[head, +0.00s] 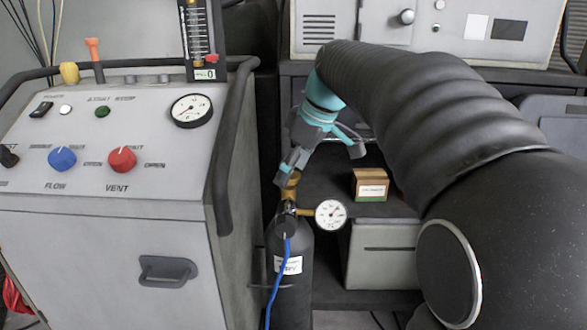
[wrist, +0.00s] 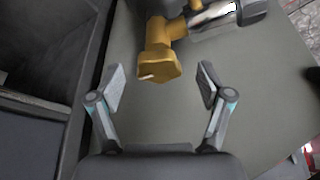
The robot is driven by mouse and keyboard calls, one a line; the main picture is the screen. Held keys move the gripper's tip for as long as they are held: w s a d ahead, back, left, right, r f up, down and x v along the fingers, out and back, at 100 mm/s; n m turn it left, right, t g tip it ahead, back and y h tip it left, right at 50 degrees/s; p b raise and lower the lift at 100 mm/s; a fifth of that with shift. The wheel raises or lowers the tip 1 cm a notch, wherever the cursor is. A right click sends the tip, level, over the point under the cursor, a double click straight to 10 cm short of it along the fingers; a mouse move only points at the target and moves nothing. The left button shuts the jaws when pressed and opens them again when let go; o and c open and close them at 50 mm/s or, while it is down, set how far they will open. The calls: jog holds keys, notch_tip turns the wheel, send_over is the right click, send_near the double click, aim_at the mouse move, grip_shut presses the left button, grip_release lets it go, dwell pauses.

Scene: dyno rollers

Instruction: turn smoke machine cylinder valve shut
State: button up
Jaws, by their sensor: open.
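The dark smoke machine cylinder (head: 300,300) stands upright beside the grey machine, with a white label on its front. Its brass valve (head: 290,188) is at the top, with a round white gauge (head: 331,214) on the right side. My gripper (head: 318,167) is open and empty at the valve, its left finger overlapping the valve's top in the head view. In the wrist view, the faceted brass valve knob (wrist: 160,66) lies ahead of my open gripper (wrist: 162,82), roughly centred between the fingertips. No finger visibly touches it there. My gripper partly hides the valve top in the head view.
The grey machine (head: 150,250) with flow and vent knobs and a black rail is close on the left. A blue hose (head: 278,275) runs down the cylinder's front. A small brown box (head: 370,185) sits on the dark shelf to the right. A grey cabinet stands behind.

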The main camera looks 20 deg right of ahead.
jog(key=v, duration=1.2)
jog(key=shift+s+a, duration=0.1)
jog(key=shift+s, duration=0.05)
